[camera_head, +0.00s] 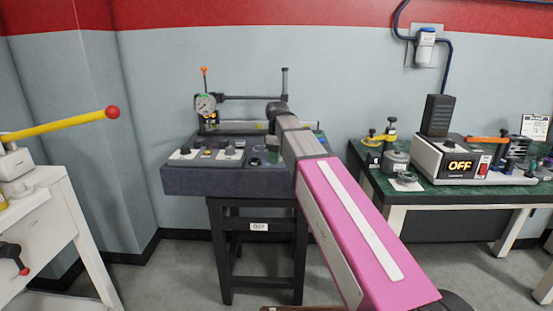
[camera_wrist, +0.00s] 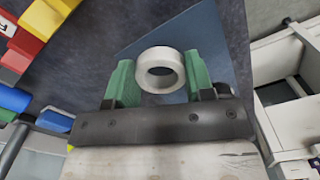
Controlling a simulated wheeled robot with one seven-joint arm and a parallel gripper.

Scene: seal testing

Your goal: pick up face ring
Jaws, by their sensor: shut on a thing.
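A pale grey-white face ring (camera_wrist: 147,67) shows in the wrist view between the two green fingers of my gripper (camera_wrist: 158,78). The fingers are shut on its left and right sides, and its dark hole faces the camera. A blue flat area (camera_wrist: 200,38) lies behind the ring; I cannot tell whether the ring touches it. In the head view my arm reaches over the dark stone test bench (camera_head: 205,180), and my gripper and the face ring are hidden behind it.
A gauge (camera_head: 206,104) and a black bar frame (camera_head: 250,97) stand on the bench. Small parts on white pads (camera_head: 183,153) lie at its left. A green-topped table (camera_head: 470,196) with an "OFF" device (camera_head: 460,165) stands at right. A yellow lever (camera_head: 60,125) juts in at left.

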